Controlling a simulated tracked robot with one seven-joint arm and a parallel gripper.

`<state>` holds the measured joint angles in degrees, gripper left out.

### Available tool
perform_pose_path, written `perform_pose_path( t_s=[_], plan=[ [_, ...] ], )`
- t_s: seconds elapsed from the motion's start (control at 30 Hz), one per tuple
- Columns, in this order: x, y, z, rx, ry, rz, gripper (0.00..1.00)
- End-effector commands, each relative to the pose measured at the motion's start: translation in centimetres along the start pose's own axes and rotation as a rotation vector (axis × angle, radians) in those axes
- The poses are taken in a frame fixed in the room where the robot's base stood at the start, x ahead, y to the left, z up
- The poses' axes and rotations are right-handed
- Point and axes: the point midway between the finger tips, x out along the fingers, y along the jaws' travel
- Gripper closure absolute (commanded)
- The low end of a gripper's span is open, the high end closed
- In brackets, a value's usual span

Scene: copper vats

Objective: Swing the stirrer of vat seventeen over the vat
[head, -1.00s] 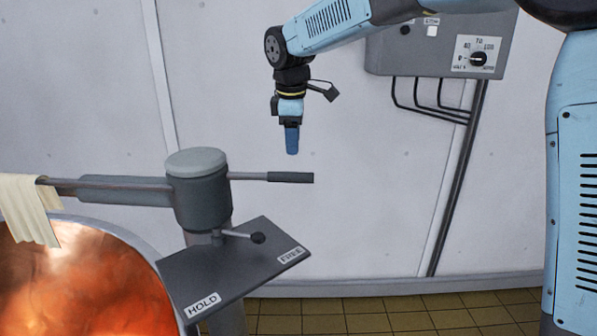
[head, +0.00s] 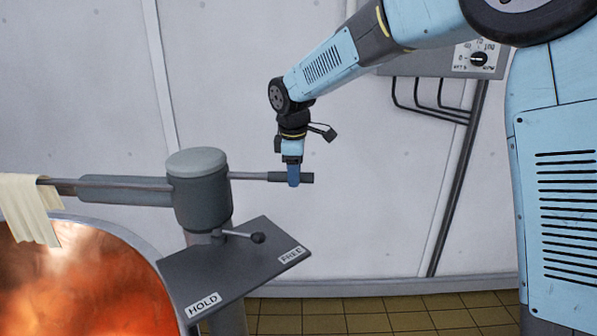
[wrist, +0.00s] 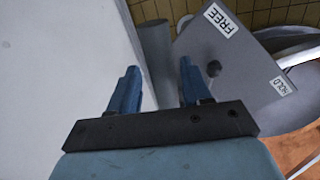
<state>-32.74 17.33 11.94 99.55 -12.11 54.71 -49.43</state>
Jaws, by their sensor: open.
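The stirrer's post head (head: 202,190) stands beside the copper vat (head: 85,290). Its long arm (head: 125,190) runs left, with a pale cloth (head: 32,205) hanging on it; its far end is out of view. A handle with a dark grip (head: 307,178) sticks out to the right. My gripper (head: 293,180) is at this grip, fingers down. In the wrist view the open fingers (wrist: 157,88) stand on either side of a grey cylinder (wrist: 154,45), apparently the grip. A ball-ended lever (head: 258,238) points nearer FREE than HOLD. No vat number shows.
A slanted plate (head: 230,275) marked HOLD and FREE sits below the handle. A grey wall (head: 380,190) stands behind, with a control box (head: 440,65) and pipes partly behind my arm. Tiled floor (head: 400,312) is clear at the lower right.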

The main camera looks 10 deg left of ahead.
Motion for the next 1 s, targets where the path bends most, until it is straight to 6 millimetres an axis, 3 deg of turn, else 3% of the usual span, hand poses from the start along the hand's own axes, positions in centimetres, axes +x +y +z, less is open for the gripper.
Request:
perform_pose_path(
  t_s=[0.53, 0.83, 0.87, 1.0],
  plan=[
    [-0.1, 0.1, 0.1, 0.002, 0.001, 0.002, 1.0],
    [-0.1, 0.3, 0.1, 0.003, 0.002, 0.006, 1.0],
    [-0.3, -0.1, 1.9, 0.007, 0.001, 0.007, 1.0],
    [-0.1, 0.5, 0.9, 0.005, 0.0, 0.005, 1.0]
  ],
)
